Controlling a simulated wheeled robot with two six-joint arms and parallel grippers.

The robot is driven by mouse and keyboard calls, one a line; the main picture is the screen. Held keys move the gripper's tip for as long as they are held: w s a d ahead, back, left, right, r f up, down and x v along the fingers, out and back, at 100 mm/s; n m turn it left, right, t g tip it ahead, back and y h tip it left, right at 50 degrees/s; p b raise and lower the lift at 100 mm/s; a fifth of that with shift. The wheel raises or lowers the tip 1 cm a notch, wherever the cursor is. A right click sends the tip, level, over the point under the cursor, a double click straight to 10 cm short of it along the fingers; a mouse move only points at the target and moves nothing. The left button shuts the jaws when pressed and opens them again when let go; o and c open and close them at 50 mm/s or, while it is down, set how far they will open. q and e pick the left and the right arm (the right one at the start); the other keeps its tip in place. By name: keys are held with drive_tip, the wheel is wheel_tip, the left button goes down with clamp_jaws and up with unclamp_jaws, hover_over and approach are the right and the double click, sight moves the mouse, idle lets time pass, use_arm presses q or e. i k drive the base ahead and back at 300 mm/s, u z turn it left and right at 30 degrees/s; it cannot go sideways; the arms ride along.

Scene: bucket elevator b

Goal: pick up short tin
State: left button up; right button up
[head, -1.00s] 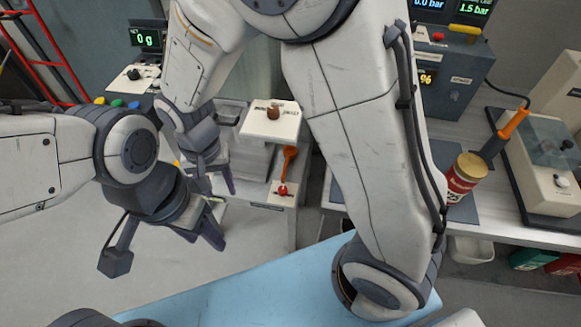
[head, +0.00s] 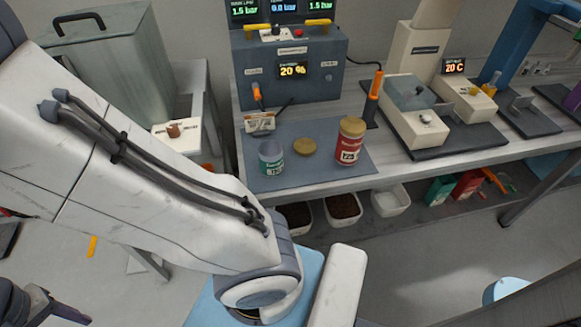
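The short tin (head: 271,158) is a small white and green can, upright on the left part of a dark blue-grey mat (head: 330,172) on the bench. It appears open at the top. A round gold lid (head: 304,147) lies flat on the mat to its right. A taller red tin (head: 350,142) with a gold lid stands farther right. Part of my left gripper (head: 62,312) shows at the bottom left corner, far from the tins; its opening is unclear.
A grey control box (head: 291,75) stands behind the mat, and a small label stand (head: 260,123) is behind the short tin. A white appliance (head: 413,110) is to the right. White bins (head: 343,208) sit under the bench. Bare mat lies in front of the tins.

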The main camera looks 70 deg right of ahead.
sight(271, 151)
drive_tip(key=k, duration=0.8)
drive_tip(key=z, duration=1.3)
drive_tip(key=i, duration=1)
drive_tip(key=z, duration=0.05)
